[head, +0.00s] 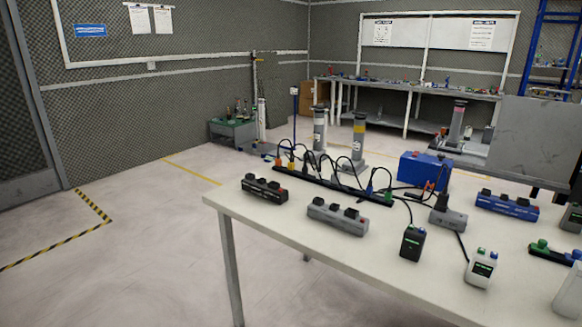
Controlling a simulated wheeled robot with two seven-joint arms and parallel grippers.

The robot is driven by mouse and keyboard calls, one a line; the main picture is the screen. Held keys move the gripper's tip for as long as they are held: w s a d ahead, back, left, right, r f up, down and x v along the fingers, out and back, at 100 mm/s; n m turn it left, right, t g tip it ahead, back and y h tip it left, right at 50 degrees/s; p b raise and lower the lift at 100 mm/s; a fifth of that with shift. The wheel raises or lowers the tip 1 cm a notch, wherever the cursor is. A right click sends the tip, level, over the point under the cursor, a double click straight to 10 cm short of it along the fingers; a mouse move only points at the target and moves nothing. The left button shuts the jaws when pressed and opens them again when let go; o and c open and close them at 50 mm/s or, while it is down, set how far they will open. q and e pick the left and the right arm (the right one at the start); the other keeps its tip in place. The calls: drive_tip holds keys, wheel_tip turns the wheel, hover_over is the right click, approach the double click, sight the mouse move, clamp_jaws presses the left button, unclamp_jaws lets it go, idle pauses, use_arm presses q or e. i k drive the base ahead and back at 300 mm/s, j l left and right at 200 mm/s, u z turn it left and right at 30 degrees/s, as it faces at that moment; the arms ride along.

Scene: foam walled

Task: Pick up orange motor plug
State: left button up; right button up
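A small orange plug (278,162) sits at the far-left end of a long black power strip (330,184) on the white table. A black cord arches from it. Another small orange-red piece (428,187) shows by the front of a blue box (416,170); I cannot tell whether it is a plug. Neither of my grippers is in view.
On the table (300,228) stand a black block (264,190), a grey block (338,216), a dark box (413,243), a white container (481,268) and a blue strip (507,206). The floor left of the table is open.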

sight(278, 161)
drive_tip(key=i+j+z, duration=0.65)
drive_tip(key=j, duration=0.3)
drive_tip(key=i+j+z, duration=0.45)
drive_tip(key=j, duration=0.4)
drive_tip(key=i+j+z, duration=0.2)
drive_tip(key=j, duration=0.25)
drive_tip(key=j+z, duration=0.2)
drive_tip(key=j, duration=0.25)
drive_tip(key=i+j+z, duration=0.1)
drive_tip(key=j+z, duration=0.15)
drive_tip(key=j, duration=0.25)
